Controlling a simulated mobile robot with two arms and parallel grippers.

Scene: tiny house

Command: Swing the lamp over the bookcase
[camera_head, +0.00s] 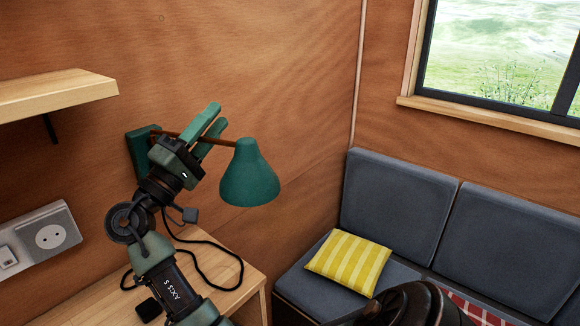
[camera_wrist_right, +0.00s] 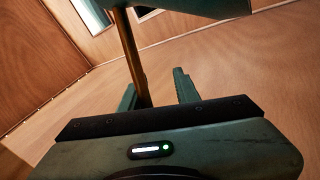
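The green lamp (camera_head: 250,176) has a cone shade hanging from a thin copper-brown arm on a green wall bracket (camera_head: 138,150). The wooden top (camera_head: 236,292) below left looks like the bookcase; its front is out of view. The shade shows near its back right corner; I cannot tell whether it is over it. My right gripper (camera_head: 217,116) is at the lamp arm, its fingers apart. In the wrist view the lamp arm (camera_wrist_right: 134,55) runs beside the left finger, with a clear gap to the other finger; contact is unclear. My left gripper is not in view.
A wooden shelf (camera_head: 55,97) juts from the wall at upper left, above a socket panel (camera_head: 42,240). A black cord (camera_head: 225,282) lies on the wooden top. A grey sofa (camera_head: 398,200) with a yellow striped cushion (camera_head: 349,263) stands right, under a window (camera_head: 500,50).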

